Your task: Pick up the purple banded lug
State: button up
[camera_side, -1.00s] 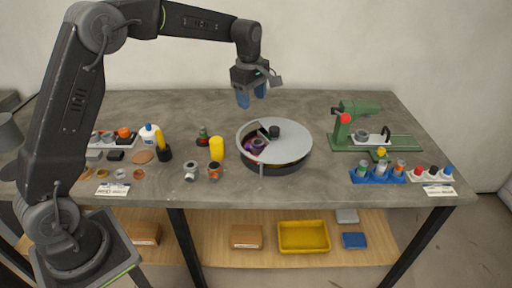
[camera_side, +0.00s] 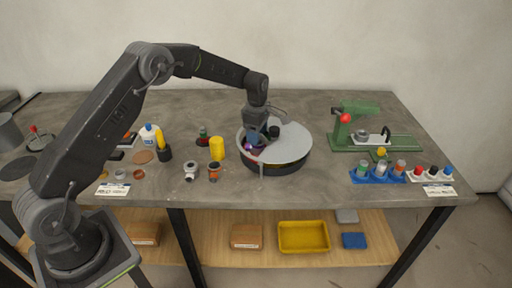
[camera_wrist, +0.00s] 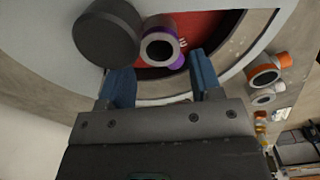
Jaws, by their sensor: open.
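The purple banded lug (camera_wrist: 174,56) is a grey ring with a dark bore and a purple band, in the wrist view. It sits over the red floor in the opening of the round grey-lidded drum (camera_side: 294,143). A bit of its purple also shows in the side view (camera_side: 248,147). My gripper (camera_wrist: 162,75) is open, its blue fingers apart and empty. The lug lies just beyond the fingertips, roughly in line with the gap. In the side view my gripper (camera_side: 255,138) is low over the opening and partly hides it.
The lid's dark round knob (camera_wrist: 107,33) is close to the left finger, and it shows in the side view (camera_side: 274,131). The opening's rim surrounds the fingers. A yellow cylinder (camera_side: 217,148) and an orange-banded fitting (camera_side: 214,171) stand left of the drum. A green press (camera_side: 352,128) stands right.

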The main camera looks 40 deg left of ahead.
aim_at(255, 147)
notch_tip(255, 147, down, 5)
jog(key=shift+s+a+f, duration=0.1)
jog(key=shift+s, duration=0.05)
jog(key=c, duration=0.7)
